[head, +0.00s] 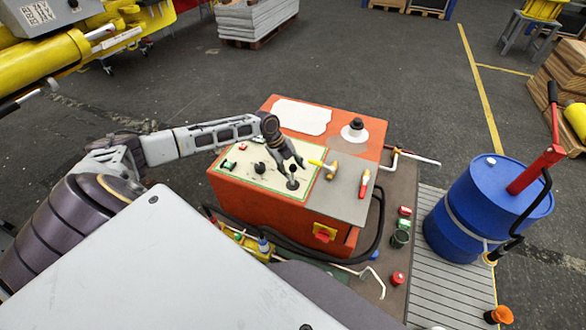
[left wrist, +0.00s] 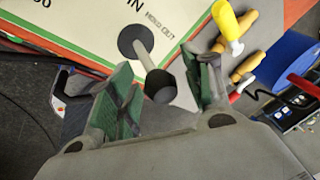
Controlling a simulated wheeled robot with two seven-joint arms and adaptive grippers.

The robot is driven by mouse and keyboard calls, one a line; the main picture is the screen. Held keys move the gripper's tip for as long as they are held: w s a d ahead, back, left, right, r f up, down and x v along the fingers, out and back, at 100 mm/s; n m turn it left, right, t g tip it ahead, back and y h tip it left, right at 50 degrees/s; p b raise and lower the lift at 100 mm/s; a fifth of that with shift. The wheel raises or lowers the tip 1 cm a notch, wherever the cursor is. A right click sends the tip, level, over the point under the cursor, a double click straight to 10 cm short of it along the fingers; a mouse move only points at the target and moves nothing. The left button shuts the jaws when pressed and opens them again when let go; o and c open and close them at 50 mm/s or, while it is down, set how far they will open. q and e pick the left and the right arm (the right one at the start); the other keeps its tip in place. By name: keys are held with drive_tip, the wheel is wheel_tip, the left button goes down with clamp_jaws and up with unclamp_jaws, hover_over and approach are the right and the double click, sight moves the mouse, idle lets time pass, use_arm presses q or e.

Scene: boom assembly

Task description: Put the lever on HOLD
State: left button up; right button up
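The lever (left wrist: 146,59) has a dark round base, a pale shaft and a dark knob (left wrist: 160,86). In the head view the lever (head: 292,182) stands near the front right corner of the cream panel. The labels IN, HOLD and OUT are printed beside its base in the left wrist view; I cannot tell which one it points at. My left gripper (left wrist: 166,72) is open, its green-padded fingers on either side of the knob with visible gaps. In the head view my left gripper (head: 290,164) is just above the lever. My right gripper is not in view.
The cream panel (head: 240,182) sits on an orange cabinet (head: 240,205) with another black control (head: 260,167). A yellow-handled tool (head: 322,166) and a red-handled tool (head: 364,183) lie right of the lever. A blue drum (head: 480,200) stands farther right.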

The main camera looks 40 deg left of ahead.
use_arm(q)
drive_tip(key=v, duration=1.2)
idle(0.5)
idle(0.4)
drive_tip(key=shift+s+f, duration=0.1)
